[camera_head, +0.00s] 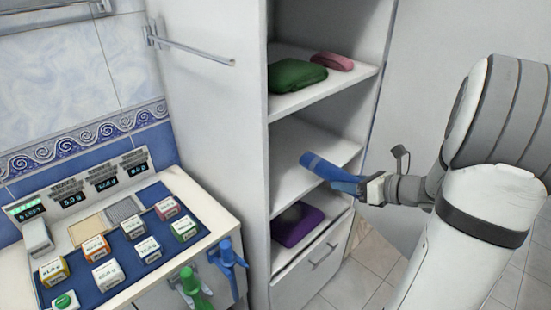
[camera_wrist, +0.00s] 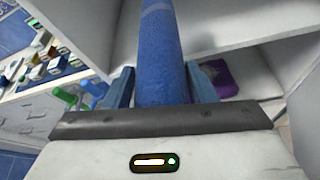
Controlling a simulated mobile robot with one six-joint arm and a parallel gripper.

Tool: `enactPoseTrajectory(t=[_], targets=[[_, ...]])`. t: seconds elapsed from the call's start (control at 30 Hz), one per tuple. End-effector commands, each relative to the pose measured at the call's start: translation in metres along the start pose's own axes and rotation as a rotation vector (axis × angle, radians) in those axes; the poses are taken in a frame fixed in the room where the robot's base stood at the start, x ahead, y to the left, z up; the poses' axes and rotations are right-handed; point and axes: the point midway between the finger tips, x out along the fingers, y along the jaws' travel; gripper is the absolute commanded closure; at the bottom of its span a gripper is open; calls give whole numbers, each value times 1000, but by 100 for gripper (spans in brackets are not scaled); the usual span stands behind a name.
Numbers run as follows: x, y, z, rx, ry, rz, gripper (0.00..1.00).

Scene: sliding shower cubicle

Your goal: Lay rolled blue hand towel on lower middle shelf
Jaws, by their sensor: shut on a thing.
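A rolled blue hand towel (camera_head: 322,168) is held in my gripper (camera_head: 362,188) at the right front of the white shelf unit. It also shows in the wrist view (camera_wrist: 162,60), between the two blue fingers, pointing away from the gripper. Its far end reaches over the middle shelf (camera_head: 312,140), which looks bare. I cannot tell whether the towel touches the shelf.
The upper shelf holds a folded green towel (camera_head: 296,75) and a pink one (camera_head: 332,61). The unit's left side panel (camera_head: 215,110) stands beside the shelves. A counter with several small labelled boxes (camera_head: 106,275) is at the left. Green and blue handles (camera_head: 228,256) stick out in front.

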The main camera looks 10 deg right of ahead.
Motion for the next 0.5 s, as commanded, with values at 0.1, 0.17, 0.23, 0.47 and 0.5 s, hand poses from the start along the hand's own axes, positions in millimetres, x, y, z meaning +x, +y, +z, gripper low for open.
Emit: enactPoseTrajectory(t=[0.1, 0.17, 0.23, 0.47, 0.5], targets=[[8, 2, 1, -8, 5, 17, 76], [19, 4, 6, -9, 5, 21, 76], [37, 4, 14, -10, 6, 22, 76], [96, 6, 38, -9, 5, 21, 76], [105, 6, 42, -8, 5, 21, 76]])
